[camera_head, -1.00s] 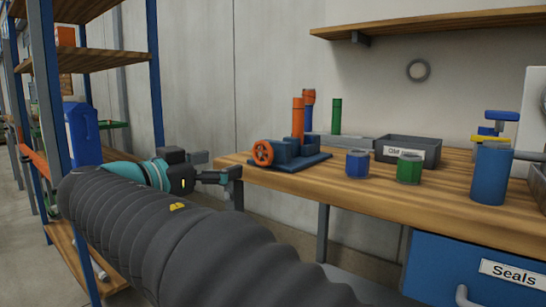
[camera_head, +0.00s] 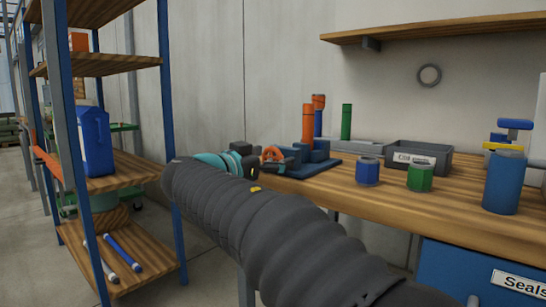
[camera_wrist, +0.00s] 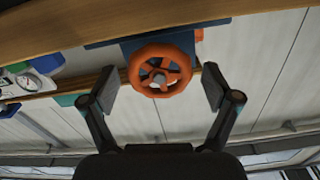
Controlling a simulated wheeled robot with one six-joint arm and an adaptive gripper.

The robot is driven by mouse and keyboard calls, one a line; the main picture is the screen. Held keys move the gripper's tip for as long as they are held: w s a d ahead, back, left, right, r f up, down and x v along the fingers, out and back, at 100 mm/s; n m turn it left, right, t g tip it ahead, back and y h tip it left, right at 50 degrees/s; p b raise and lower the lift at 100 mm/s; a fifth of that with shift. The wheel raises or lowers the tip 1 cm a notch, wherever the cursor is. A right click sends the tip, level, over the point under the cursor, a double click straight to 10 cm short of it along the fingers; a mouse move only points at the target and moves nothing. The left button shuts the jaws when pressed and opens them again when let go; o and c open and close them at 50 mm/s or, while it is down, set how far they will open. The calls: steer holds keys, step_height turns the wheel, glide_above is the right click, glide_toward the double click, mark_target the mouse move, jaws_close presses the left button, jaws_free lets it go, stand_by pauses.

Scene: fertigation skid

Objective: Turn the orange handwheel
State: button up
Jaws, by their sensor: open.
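The orange handwheel (camera_wrist: 160,71) is in the middle of the wrist view, a spoked ring with a pale hub. It is on the front of a dark blue unit on the wooden workbench. My gripper (camera_wrist: 160,88) is open, with one finger on each side of the handwheel and a gap between each finger and the rim. In the head view the handwheel (camera_head: 272,154) is partly hidden behind the end of my arm, and my gripper's fingers are hard to make out there. Whether the gripper touches the wheel does not show.
The workbench (camera_head: 400,195) carries a blue jar (camera_head: 368,172), a green jar (camera_head: 420,178), a grey bin (camera_head: 418,157) and a blue cylinder (camera_head: 505,183). Orange and green upright tubes stand behind the unit. A shelf rack (camera_head: 165,100) with a blue jug (camera_head: 95,141) stands left of my arm.

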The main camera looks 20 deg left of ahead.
steer(key=shift+w+d, duration=0.1)
steer(key=shift+w, duration=0.05)
steer(key=c, duration=1.2)
steer(key=shift+o, duration=0.2)
